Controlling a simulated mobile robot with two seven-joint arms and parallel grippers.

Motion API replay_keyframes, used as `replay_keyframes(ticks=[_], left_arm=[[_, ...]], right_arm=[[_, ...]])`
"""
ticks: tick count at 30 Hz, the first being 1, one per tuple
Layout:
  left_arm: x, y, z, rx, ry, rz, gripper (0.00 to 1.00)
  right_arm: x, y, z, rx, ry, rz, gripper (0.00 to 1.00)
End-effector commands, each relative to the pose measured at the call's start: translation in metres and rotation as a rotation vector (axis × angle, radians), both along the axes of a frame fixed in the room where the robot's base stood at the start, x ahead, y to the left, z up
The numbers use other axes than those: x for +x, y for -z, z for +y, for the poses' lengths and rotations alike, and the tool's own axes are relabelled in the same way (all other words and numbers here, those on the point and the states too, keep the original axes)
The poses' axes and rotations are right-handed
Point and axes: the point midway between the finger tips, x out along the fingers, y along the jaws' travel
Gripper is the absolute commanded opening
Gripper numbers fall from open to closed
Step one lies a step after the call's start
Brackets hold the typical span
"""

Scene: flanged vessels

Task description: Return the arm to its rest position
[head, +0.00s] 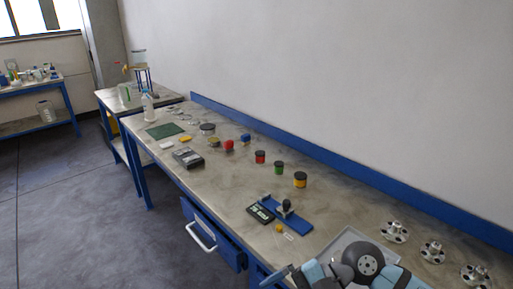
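Part of one of my arms shows at the bottom edge of the head view, with pale blue-grey links and a dark round joint. It is over the near end of the long workbench (222,184). I cannot tell from this view which arm it is. No gripper fingers can be made out, and nothing held shows.
A grey tray (347,236) is partly hidden behind my arm. Several flanged metal parts (394,232) stand to its right. Open floor (75,215) lies left.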

Motion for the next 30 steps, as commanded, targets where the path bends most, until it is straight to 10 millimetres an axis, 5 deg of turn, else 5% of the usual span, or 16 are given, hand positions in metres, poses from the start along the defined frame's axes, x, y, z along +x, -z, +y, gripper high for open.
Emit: replay_keyframes(ticks=[3, 8, 11, 16, 17, 21, 28, 30], left_arm=[[-0.002, 0.018, 0.000, -0.002, -0.001, 0.009, 0.78], [-0.004, 0.034, 0.000, -0.004, -0.002, 0.024, 0.78], [-0.004, 0.042, 0.000, -0.006, -0.004, 0.026, 0.78], [-0.003, 0.054, -0.001, -0.012, -0.007, 0.027, 0.78], [-0.003, 0.056, -0.001, -0.012, -0.007, 0.027, 0.78], [-0.002, 0.062, -0.001, -0.015, -0.009, 0.029, 0.78], [-0.001, 0.070, -0.002, -0.019, -0.012, 0.032, 0.78], [0.000, 0.032, -0.002, -0.015, -0.011, 0.035, 0.78]], right_arm=[[-0.008, -0.006, 0.024, 0.303, 0.229, 0.505, 0.99], [0.019, 0.000, 0.009, 0.681, 0.505, 1.294, 0.99], [0.039, 0.034, -0.020, 0.912, 0.633, 1.820, 0.99], [0.041, 0.140, -0.080, 1.325, 0.743, 2.683, 0.99], [0.036, 0.159, -0.088, -1.325, -0.710, -2.670, 0.99], [0.001, 0.236, -0.116, -1.146, -0.475, -2.206, 0.99], [-0.080, 0.331, -0.139, -0.945, -0.199, -1.588, 0.99], [-0.072, 0.286, -0.139, -0.958, -0.211, -1.629, 0.99]])
